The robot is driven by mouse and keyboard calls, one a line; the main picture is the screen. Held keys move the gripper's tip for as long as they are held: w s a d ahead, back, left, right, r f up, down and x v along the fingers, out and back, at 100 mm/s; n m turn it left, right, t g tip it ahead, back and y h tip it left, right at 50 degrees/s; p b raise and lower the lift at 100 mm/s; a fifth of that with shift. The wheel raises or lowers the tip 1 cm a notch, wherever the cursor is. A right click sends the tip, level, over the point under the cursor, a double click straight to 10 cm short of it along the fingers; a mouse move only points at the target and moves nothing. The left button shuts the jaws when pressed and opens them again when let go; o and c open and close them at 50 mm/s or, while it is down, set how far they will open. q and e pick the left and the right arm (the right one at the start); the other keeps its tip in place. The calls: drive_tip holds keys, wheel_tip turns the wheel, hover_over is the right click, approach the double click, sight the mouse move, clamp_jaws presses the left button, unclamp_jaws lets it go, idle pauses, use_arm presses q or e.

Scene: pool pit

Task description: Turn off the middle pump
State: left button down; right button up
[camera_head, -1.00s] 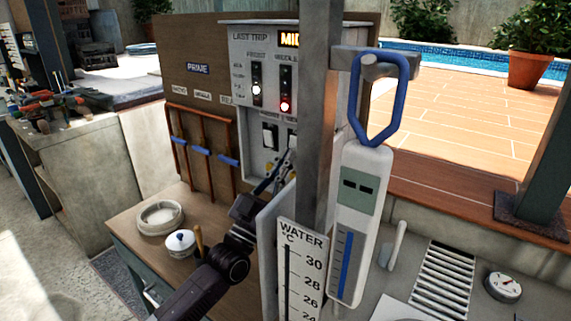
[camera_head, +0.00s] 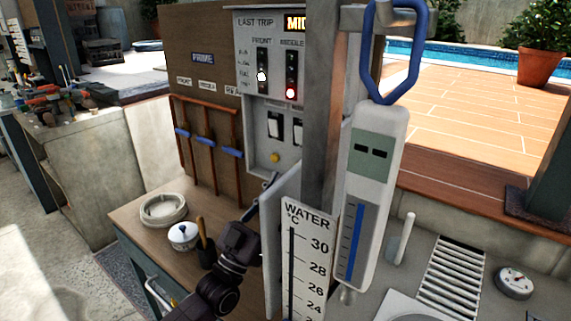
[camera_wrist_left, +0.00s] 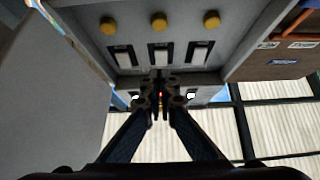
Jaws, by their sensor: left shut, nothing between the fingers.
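The pump panel is a grey box (camera_head: 243,50) with columns labelled FRONT and MIDDLE. The middle column shows a lit red light (camera_head: 291,93); the front one shows a white light (camera_head: 261,76). The middle rocker switch (camera_head: 298,131) is right of the front switch (camera_head: 274,125). In the left wrist view the middle switch (camera_wrist_left: 161,54) sits between two others, with a yellow knob (camera_wrist_left: 159,21) beyond it. My left gripper (camera_head: 268,182) is below the switches in the head view, shut and empty. Its fingertips (camera_wrist_left: 159,76) line up with the middle switch; contact cannot be told.
A grey post (camera_head: 322,120), a WATER scale (camera_head: 308,265) and a blue-handled tester (camera_head: 372,160) stand right of the panel and hide part of it. An open panel door (camera_head: 283,220) is beside my gripper. A coiled hose (camera_head: 163,211) and white pot (camera_head: 183,235) are on the bench.

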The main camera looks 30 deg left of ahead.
use_arm(q)
drive_tip(key=shift+v, duration=1.55)
